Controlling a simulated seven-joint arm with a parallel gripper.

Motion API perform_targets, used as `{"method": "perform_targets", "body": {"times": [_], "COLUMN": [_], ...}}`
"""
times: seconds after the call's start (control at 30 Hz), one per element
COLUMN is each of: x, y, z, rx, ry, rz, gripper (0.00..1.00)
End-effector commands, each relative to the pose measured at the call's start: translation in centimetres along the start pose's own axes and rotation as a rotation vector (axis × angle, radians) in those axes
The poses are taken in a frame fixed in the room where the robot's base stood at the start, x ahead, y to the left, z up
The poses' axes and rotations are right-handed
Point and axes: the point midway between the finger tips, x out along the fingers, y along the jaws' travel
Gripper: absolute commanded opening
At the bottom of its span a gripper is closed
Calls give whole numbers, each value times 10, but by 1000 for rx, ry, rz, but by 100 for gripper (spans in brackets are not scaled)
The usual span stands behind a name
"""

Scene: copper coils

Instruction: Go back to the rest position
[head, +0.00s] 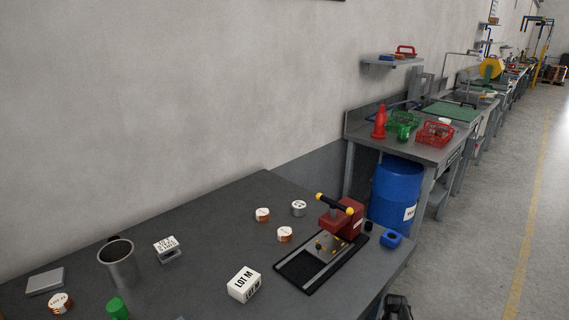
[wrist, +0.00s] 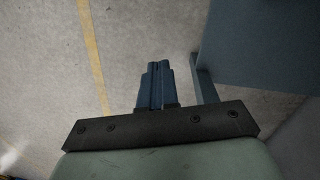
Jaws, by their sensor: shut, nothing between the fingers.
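My gripper shows in the wrist view (wrist: 154,68), with its two dark fingers together and nothing between them. It points at bare concrete floor beside a table edge. In the head view a dark part of my arm shows at the bottom edge, just right of the table's front right corner; the fingertips cannot be made out there. Copper coils with white tops (head: 262,215), (head: 285,234) and (head: 60,303) stand on the dark table (head: 205,222), apart from my gripper.
On the table are a red press (head: 342,220) on a black base, a white LOT M box (head: 244,285), a metal cup (head: 119,264), a grey plate (head: 45,281) and a blue block (head: 391,238). A blue barrel (head: 396,190) stands behind the right end. The floor at right is clear.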

Motion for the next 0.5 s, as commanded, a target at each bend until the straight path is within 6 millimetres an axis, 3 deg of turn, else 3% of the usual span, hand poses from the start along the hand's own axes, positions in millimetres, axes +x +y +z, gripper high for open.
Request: {"method": "perform_targets", "body": {"times": [0.03,0.27,0.5], "x": [11,53,91], "y": [-6,-26,-35], "z": [20,93,181], "rx": [-26,-140,-268], "ry": [-23,-118,-229], "rz": [4,19,38], "gripper": [0,0,0]}}
